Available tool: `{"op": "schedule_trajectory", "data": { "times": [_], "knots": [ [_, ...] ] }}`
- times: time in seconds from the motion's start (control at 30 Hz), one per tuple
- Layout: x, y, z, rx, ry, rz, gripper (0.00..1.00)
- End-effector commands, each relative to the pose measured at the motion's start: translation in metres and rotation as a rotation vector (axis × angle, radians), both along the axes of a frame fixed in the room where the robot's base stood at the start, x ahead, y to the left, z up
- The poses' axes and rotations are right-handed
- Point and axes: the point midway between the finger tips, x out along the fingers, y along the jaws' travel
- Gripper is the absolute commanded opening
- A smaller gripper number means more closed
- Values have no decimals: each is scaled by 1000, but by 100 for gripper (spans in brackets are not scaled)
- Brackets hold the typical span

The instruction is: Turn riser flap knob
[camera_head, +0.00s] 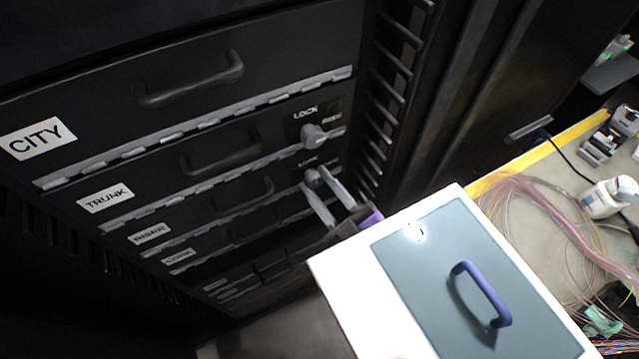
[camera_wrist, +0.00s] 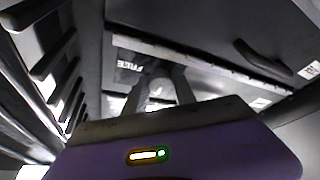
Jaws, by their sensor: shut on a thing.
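The riser flap (camera_head: 200,222) is a dark panel with a white "RISER" label (camera_head: 150,233) and a dark handle (camera_head: 250,194). Its grey riser flap knob (camera_head: 312,176) sits at the right end, below a "LOCK" mark. My gripper (camera_head: 317,180) has its two grey fingers on either side of this knob, shut on it. In the wrist view the knob (camera_wrist: 160,82) shows pale between the fingertips (camera_wrist: 160,92), beside an upside-down printed word that seems to read "FREE". The fingers and the purple gripper body hide part of the knob and panel.
Above it is the trunk flap (camera_head: 190,175) with its own knob (camera_head: 313,136), close to my fingers. The "CITY" flap (camera_head: 180,95) is higher. Slotted rack bars (camera_head: 385,110) stand just right. A bench (camera_head: 540,195) with fibres and tools is at the right.

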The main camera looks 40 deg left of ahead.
Motion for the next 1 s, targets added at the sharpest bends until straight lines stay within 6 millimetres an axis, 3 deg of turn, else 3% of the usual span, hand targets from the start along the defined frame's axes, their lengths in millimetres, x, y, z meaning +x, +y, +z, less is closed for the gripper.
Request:
{"op": "schedule_trajectory", "data": {
  "times": [0.5,0.53,0.6,1.0],
  "knots": [
    [-1,0,1,-6,-17,2,0],
    [-1,0,1,-6,-17,2,38],
    [-1,0,0,-5,-17,1,52],
    [-1,-4,-2,-6,-14,-1,54]
  ]
}}
